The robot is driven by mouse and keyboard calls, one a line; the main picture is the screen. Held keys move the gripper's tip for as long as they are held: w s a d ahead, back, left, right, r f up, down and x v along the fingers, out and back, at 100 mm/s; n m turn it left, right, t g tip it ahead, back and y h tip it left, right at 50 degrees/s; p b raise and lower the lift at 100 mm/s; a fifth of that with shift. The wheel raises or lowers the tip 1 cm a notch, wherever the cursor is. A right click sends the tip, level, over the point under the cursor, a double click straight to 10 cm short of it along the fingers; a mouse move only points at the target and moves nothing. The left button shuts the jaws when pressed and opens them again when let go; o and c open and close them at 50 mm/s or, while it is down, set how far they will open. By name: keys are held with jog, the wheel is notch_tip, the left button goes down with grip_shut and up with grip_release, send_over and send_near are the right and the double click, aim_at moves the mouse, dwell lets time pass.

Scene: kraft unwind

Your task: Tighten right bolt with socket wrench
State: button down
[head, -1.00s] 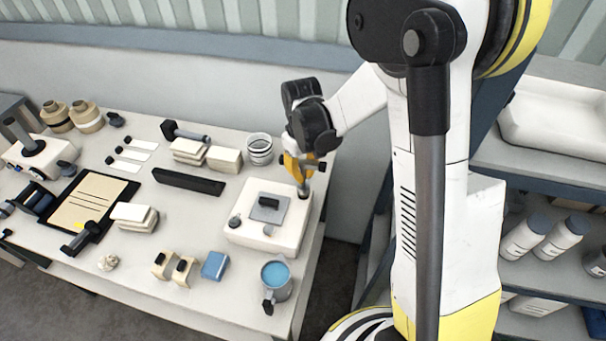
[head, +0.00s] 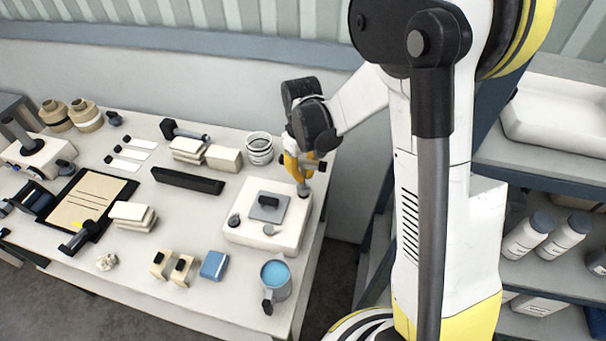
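My gripper (head: 297,158) is over the block's back right corner, pointing down. A yellow tool with a grey metal socket (head: 303,188), likely the socket wrench, extends below it to the block's top at that corner. The right bolt under the socket is hidden. My gripper's fingers are too small and covered to tell how they close on the tool.
A striped cup (head: 259,149), cream blocks (head: 223,158) and a black bar (head: 188,181) lie left of my gripper. A mug with blue contents (head: 276,280) and a blue box (head: 214,265) stand in front of the fixture. A shelf with bottles (head: 527,237) is at the right.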

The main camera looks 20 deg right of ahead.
jog(key=shift+f+b, duration=0.15)
jog(key=shift+b, duration=0.15)
dwell(0.4)
jog(key=shift+f+m+b, duration=0.15)
jog(key=shift+m+b, duration=0.2)
jog(key=shift+m, duration=0.55)
jog(key=shift+m+b, duration=0.3)
jog(key=shift+m, duration=1.1)
